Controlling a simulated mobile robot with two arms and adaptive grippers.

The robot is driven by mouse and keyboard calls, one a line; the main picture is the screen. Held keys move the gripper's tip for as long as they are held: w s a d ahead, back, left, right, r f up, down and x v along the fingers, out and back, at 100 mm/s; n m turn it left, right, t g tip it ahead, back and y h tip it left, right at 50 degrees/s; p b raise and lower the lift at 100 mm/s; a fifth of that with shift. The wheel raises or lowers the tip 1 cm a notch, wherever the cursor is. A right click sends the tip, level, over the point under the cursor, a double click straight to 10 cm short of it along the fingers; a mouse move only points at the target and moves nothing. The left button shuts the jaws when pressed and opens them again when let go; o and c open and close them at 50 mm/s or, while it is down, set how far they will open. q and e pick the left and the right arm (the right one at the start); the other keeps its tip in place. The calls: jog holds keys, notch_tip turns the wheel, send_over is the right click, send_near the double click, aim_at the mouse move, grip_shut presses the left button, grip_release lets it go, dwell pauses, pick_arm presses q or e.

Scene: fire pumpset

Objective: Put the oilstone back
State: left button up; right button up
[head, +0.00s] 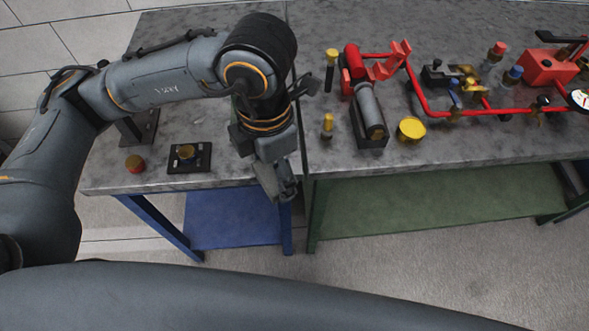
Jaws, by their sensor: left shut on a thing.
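My left gripper (283,190) hangs at the front edge of the grey bench, near the seam between its two parts, pointing down. It is shut on a small grey thing, which I take for the oilstone; the fingers hide most of it, so its outline is not clear. No other oilstone can be made out on the bench. My right gripper is not in view.
Right of the gripper stand a grey cylinder (369,111), a yellow cap (411,128) and red pipework (480,113).

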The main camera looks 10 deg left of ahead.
pick_arm(q)
jog(key=shift+s+f+m, duration=0.1)
jog(key=shift+m, duration=0.2)
jog(key=w+a+f+p, duration=0.1)
jog(key=w+f, duration=0.1)
jog(key=w, duration=0.2)
jog(key=w+a+f+p, duration=0.1)
jog(key=w+f, duration=0.2)
jog(key=w, duration=0.1)
jog(key=w+a+f+p, duration=0.1)
jog(key=w+f+p, duration=0.1)
jog(key=w+f, duration=0.1)
jog(key=shift+w+a+f, duration=0.2)
jog(key=shift+w, duration=0.3)
jog(key=shift+w+f, duration=0.35)
jog(key=shift+f, duration=0.1)
jog(key=shift+w+a+f, duration=0.15)
jog(key=shift+w+f, duration=0.1)
jog(key=shift+f, duration=0.05)
notch_tip(320, 180, down, 3)
jog(key=shift+p, duration=0.45)
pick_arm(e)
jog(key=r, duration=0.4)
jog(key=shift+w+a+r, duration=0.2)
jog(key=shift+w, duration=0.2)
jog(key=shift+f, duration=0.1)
